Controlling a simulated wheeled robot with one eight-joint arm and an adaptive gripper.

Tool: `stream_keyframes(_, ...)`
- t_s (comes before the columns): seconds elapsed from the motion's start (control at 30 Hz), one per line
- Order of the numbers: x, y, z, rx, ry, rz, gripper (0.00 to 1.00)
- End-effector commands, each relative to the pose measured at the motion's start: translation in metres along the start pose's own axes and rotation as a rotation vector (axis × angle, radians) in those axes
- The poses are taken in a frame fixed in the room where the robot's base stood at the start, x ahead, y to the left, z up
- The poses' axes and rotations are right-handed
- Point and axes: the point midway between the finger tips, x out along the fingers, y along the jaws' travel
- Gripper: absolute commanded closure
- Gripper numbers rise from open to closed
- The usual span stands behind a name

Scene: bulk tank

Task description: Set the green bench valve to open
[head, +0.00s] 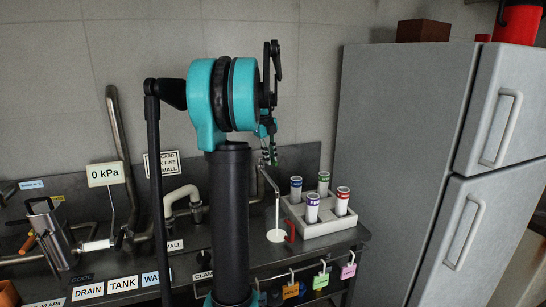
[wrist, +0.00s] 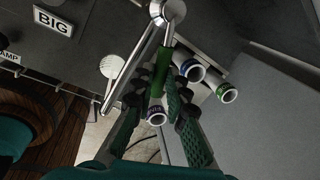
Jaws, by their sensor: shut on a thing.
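The green bench valve (wrist: 162,66) shows in the wrist view as a green-sleeved lever on a silver stem below a round metal fitting. A silver pipe slants down and left from the same fitting. My gripper (wrist: 160,88) is shut on the green lever, one green finger on each side. In the head view my gripper (head: 268,142) hangs above the back of the bench, left of the tube rack, with its fingers pointing down. The lever is too small and too covered there to tell its angle. I cannot tell the valve's setting.
A pale rack (head: 320,227) with several colour-capped tubes stands close to the right of the valve. A grey fridge (head: 405,170) stands further right. A steel jug (head: 50,235) and pipes stand at the left. Coloured tags (head: 320,281) hang along the front edge.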

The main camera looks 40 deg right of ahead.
Motion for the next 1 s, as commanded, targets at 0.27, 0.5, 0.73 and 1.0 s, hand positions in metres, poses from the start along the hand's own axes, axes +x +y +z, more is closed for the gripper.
stream_keyframes(0.27,-0.0016,0.0066,0.0012,0.156,0.031,0.000,1.00)
stream_keyframes(0.5,-0.0020,0.0083,0.0020,0.219,0.042,0.000,1.00)
stream_keyframes(0.73,-0.0020,0.0086,0.0022,0.234,0.045,0.000,1.00)
stream_keyframes(1.0,-0.0021,0.0085,0.0022,0.233,0.045,-0.001,0.85)
